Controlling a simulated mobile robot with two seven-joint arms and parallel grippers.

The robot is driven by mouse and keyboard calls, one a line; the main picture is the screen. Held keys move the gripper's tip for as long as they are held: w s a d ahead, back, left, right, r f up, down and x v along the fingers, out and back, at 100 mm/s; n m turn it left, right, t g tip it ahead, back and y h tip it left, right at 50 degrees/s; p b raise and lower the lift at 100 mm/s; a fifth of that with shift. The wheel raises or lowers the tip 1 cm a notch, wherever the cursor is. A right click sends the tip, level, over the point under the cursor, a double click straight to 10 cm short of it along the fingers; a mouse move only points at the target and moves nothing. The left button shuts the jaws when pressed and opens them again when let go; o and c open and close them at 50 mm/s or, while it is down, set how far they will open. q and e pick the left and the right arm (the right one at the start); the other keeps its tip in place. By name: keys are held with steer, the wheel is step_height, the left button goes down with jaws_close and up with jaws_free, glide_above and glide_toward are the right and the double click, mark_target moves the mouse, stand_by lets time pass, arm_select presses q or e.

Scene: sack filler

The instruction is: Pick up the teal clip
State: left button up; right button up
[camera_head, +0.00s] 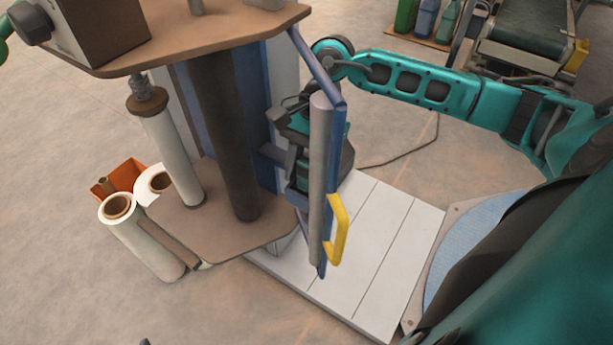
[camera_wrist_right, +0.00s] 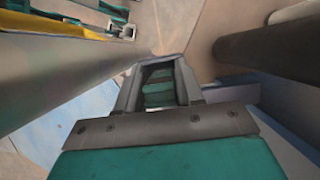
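My right gripper (camera_head: 297,150) is beside the sack filler, partly hidden behind an upright grey bar. In the right wrist view, its grey fingers (camera_wrist_right: 157,85) form a narrow frame. Teal bands (camera_wrist_right: 160,92) with dark gaps show between them. I cannot tell whether these are the teal clip or part of my gripper, nor whether the fingers are closed on anything. No teal clip can be made out for certain in the head view. My left gripper is not in view.
The grey bar (camera_head: 320,150) has a blue frame and a yellow handle (camera_head: 338,228) close to my right gripper. A brown-topped machine (camera_head: 205,40) with a dark column (camera_head: 232,140) stands left. White rolls (camera_head: 140,240) stand beside it. A white slatted platform (camera_head: 385,235) lies below.

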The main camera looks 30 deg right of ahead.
steer(key=c, duration=0.4)
